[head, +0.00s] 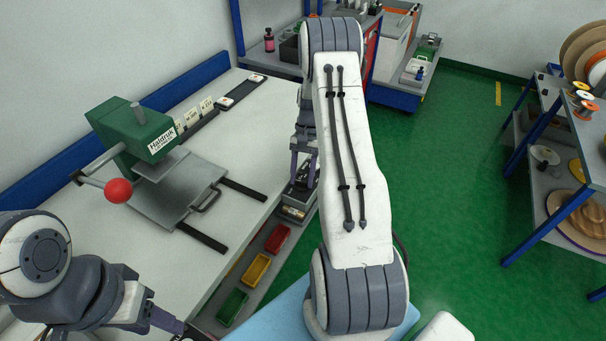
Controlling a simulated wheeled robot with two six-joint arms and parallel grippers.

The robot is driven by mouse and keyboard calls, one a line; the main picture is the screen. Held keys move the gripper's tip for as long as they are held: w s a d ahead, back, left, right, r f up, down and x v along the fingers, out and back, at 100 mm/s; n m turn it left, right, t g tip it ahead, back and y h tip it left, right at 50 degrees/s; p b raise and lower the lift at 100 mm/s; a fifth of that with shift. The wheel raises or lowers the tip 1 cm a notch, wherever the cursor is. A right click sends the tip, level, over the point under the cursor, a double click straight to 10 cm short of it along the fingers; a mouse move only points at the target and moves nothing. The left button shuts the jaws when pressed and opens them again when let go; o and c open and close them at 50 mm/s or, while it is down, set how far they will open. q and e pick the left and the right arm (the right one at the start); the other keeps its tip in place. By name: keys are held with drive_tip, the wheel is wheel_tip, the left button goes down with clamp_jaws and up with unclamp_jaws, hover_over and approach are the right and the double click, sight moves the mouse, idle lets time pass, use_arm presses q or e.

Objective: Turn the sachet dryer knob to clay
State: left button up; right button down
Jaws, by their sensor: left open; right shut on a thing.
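A dark unit (292,212) sits at the right edge of the white bench, partly behind my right arm; it looks like the sachet dryer. Its knob and any clay mark cannot be made out. My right gripper (299,181) points down at this unit, its fingers reaching its top. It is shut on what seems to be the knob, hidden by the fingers. My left gripper (183,331) is at the bottom left, over the bench's near end, open and apart from the unit; its tips are partly cut off.
A green press (130,130) with a red-balled lever stands on the white bench (190,262). Red, yellow (257,268) and green bins line the bench's side. A blue-framed spool rack (535,125) stands at the right. Green floor (455,200) is clear between.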

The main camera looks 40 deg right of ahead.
drive_tip(key=n, duration=0.2)
drive_tip(key=n+g+h, duration=0.1)
drive_tip(key=n, duration=0.1)
drive_tip(key=n+h, duration=0.1)
drive_tip(key=n, duration=0.1)
drive_tip(key=shift+w+r+p, duration=0.1)
drive_tip(key=shift+w+p, duration=0.25)
drive_tip(key=shift+p, duration=0.05)
drive_tip(key=shift+n+g, duration=0.3)
drive_tip(key=shift+n, duration=0.1)
drive_tip(key=shift+c, duration=1.6)
unclamp_jaws()
drive_tip(key=shift+a, duration=0.1)
drive_tip(key=shift+s, duration=0.1)
